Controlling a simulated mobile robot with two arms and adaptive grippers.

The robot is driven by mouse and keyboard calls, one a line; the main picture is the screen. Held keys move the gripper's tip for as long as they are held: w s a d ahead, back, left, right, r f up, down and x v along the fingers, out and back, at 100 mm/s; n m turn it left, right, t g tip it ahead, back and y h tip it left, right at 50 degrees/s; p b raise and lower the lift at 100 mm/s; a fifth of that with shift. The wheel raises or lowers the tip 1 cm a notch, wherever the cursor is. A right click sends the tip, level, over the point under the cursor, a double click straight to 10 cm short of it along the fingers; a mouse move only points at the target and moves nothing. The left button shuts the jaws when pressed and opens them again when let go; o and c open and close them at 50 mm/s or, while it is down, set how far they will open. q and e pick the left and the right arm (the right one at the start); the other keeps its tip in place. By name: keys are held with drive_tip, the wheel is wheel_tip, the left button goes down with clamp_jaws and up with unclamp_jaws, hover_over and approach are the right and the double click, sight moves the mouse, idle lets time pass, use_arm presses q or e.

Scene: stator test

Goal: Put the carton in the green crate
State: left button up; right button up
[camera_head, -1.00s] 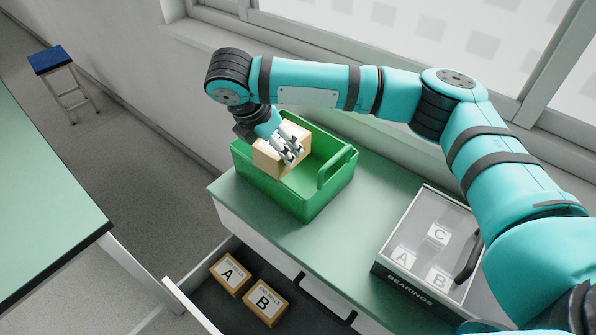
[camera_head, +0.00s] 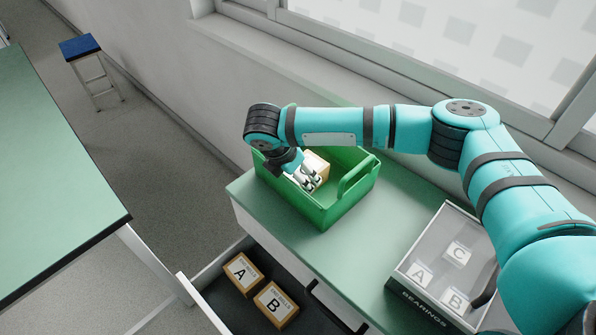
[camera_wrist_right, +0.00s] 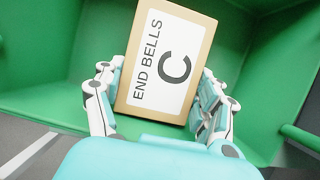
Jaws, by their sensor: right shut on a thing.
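The green crate (camera_head: 330,214) stands on the green top of a cabinet in the head view. My right gripper (camera_head: 313,181) reaches down inside it, shut on a tan carton (camera_head: 318,164). In the right wrist view the carton (camera_wrist_right: 168,60) has a white label reading END BELLS C, and the fingers of my right gripper (camera_wrist_right: 160,100) clasp it from both sides. Green crate walls (camera_wrist_right: 60,60) surround it there. I cannot tell whether the carton touches the crate floor. My left gripper is not in view.
An open drawer below holds cartons A (camera_head: 241,273) and B (camera_head: 275,304). A clear-lidded BEARINGS box (camera_head: 425,306) sits right of the crate on the cabinet top (camera_head: 355,262). A window and wall stand behind. A green table (camera_head: 60,180) and blue stool (camera_head: 79,46) are left.

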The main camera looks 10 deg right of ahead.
drive_tip(key=shift+w+r, duration=0.1)
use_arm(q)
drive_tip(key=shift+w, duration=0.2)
use_arm(e)
drive_tip(key=o, duration=1.3)
drive_tip(key=shift+o, duration=0.2)
drive_tip(key=b+v, duration=0.1)
drive_tip(key=v, duration=1.1)
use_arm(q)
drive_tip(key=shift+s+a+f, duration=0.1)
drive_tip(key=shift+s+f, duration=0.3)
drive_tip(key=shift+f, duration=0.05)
use_arm(e)
drive_tip(key=shift+a, duration=0.1)
